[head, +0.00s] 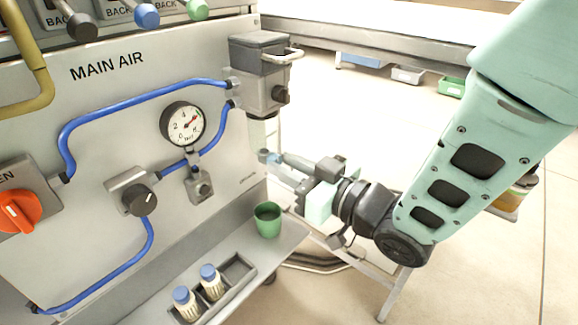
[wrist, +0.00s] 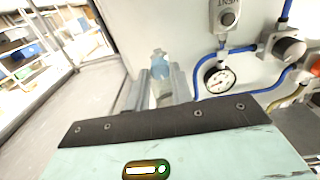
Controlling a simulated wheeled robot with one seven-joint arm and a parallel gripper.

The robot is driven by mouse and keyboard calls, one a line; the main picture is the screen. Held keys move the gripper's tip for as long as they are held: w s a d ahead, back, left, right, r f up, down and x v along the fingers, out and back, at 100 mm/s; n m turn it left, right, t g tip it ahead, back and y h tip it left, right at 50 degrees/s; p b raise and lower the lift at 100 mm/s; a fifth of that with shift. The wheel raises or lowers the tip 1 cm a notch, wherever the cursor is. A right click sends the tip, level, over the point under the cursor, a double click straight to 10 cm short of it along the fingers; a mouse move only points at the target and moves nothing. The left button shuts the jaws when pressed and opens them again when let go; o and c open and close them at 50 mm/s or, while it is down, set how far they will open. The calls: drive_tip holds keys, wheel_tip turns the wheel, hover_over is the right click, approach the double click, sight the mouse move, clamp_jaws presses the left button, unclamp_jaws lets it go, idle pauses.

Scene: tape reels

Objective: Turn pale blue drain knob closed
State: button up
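The pale blue drain knob (head: 265,157) is under the clear bowl (head: 260,132) of the grey filter unit (head: 258,75), at the panel's right edge. My gripper (head: 280,166) reaches in from the right, with its fingertips at the knob. In the wrist view, which looks upside down, the knob (wrist: 158,64) shows between and slightly past the two grey fingertips (wrist: 159,72). The fingers are apart, with a gap visible on each side of the knob. I cannot tell whether either finger touches it. Part of the bowl shows between the fingers.
A pressure gauge (head: 184,124), blue tubes and a black knob (head: 139,200) are on the panel left of the filter. Below, a green cup (head: 267,219) and a tray (head: 241,272) with two blue-capped bottles stand on the ledge. Open floor lies to the right.

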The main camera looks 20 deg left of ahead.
drive_tip(key=o, duration=0.3)
drive_tip(key=shift+o, duration=0.2)
drive_tip(key=p+v, duration=1.4)
drive_tip(key=v, duration=0.3)
drive_tip(key=shift+d+p, duration=0.2)
drive_tip(key=shift+p, duration=0.2)
drive_tip(key=shift+s+f, duration=0.1)
drive_tip(key=shift+s, duration=0.05)
